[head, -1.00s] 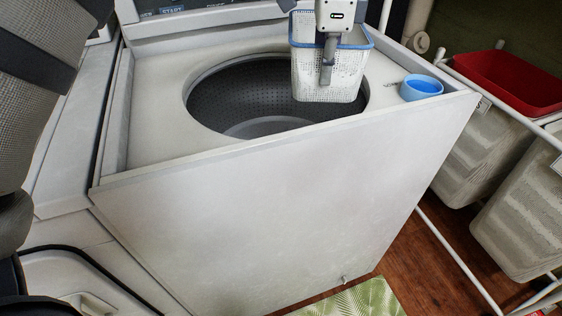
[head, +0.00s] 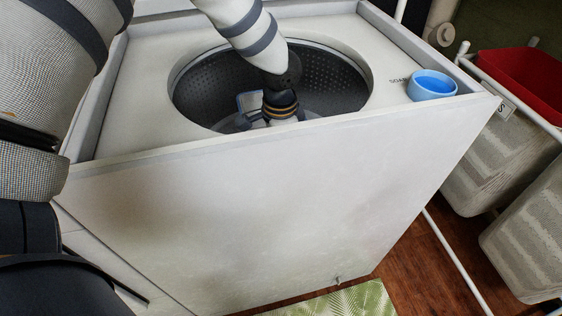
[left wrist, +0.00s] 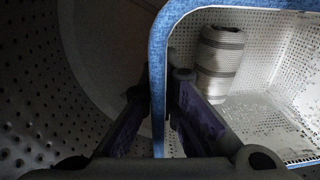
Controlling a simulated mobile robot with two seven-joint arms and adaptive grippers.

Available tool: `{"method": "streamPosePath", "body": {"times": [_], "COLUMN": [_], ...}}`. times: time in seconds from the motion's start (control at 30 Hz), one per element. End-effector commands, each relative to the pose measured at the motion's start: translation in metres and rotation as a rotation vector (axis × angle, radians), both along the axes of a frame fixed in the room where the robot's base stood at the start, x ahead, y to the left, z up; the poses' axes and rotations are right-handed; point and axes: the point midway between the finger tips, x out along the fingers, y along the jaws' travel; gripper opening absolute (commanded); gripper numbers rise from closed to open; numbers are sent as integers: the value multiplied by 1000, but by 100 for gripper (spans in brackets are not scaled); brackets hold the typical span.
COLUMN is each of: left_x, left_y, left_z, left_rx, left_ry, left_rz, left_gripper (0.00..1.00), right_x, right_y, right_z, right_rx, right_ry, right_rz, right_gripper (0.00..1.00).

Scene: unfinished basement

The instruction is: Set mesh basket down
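The white mesh basket (left wrist: 285,60) with a blue rim (left wrist: 157,60) is down inside the washing machine drum (head: 335,75). In the head view only a bit of blue edge (head: 248,101) shows beside my wrist. My left gripper (left wrist: 161,88) is shut on the basket's rim and wall, one finger on each side. Its fingers are hidden in the head view. I cannot tell whether the basket touches the drum floor. A pale, grey-banded cylinder (left wrist: 220,62) shows within the basket; I cannot tell what it is. My right gripper is not in view.
The washer top (head: 140,75) surrounds the round opening. A blue cup-like dispenser (head: 432,86) sits at its right corner. A white rack (head: 525,100) with a red basket (head: 520,80) and striped bags (head: 500,160) stands at right. A green leaf mat (head: 340,303) lies on the floor.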

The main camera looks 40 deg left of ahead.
Motion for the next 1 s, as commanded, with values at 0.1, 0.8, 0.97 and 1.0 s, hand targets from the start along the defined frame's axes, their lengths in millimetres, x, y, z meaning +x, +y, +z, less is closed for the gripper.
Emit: {"method": "streamPosePath", "body": {"times": [0.1, 0.8, 0.97, 1.0], "left_x": [0, 1, 1, 1], "left_y": [0, 0, 0, 0], "left_z": [-15, -43, -42, -41], "left_rx": [1, 1, 1, 0], "left_ry": [1, -3, -3, -4], "left_rz": [-1, -1, -1, -1], "left_gripper": [0, 25, 25, 25], "right_x": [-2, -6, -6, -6], "right_y": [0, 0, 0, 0], "right_z": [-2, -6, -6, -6], "right_rx": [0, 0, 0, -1], "right_ry": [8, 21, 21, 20], "right_rz": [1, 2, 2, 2], "right_gripper": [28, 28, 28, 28]}}
